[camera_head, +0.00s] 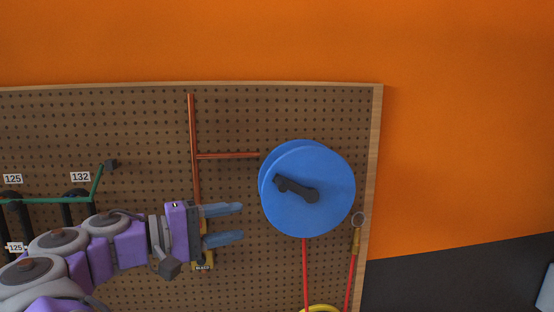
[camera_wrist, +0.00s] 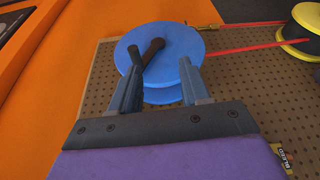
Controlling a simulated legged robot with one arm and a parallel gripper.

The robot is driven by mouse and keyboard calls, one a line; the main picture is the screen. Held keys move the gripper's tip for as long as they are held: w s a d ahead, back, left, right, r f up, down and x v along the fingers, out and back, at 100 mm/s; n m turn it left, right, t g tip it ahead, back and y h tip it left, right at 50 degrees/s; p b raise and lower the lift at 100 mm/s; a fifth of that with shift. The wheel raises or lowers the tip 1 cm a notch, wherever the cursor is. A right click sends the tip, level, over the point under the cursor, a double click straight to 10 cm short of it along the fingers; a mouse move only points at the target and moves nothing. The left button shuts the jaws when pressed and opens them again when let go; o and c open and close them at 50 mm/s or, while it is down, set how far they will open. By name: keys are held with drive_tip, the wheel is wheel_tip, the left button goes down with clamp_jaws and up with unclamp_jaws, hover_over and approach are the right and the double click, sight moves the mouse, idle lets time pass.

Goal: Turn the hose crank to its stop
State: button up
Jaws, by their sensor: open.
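The blue hose reel (camera_head: 325,205) is mounted on the pegboard, right of centre in the head view. Its black crank (camera_head: 298,190) lies across the reel's face, with a knob at its upper-left end. In the wrist view the reel (camera_wrist: 178,50) stands beyond my fingers, and the crank (camera_wrist: 153,50) shows near the left finger. My gripper (camera_head: 241,222) is open and empty, to the left of the reel and pointing at it. In the wrist view my gripper (camera_wrist: 160,73) has its two fingertips apart, overlapping the reel's image. Contact with the crank does not show.
The pegboard (camera_head: 235,120) has a wooden edge against an orange wall (camera_head: 460,130). Copper pipes (camera_head: 194,130) run left of the reel. A red hose (camera_head: 305,265) hangs below it, near a yellow spool (camera_head: 320,308). A green bar (camera_head: 50,200) is at left.

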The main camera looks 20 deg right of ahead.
drive_tip(key=w+a+r+t+h+p, duration=0.1)
drive_tip(key=a+r, duration=0.3)
drive_tip(key=a, duration=0.2)
drive_tip(key=b, duration=1.1)
approach(280, 186)
drive_tip(key=shift+w, duration=1.05)
drive_tip(key=d, duration=0.3)
drive_tip(key=w+d+b, duration=0.1)
drive_tip(key=d, duration=0.7)
drive_tip(key=shift+w, duration=0.4)
drive_tip(key=shift+f, duration=0.1)
clamp_jaws()
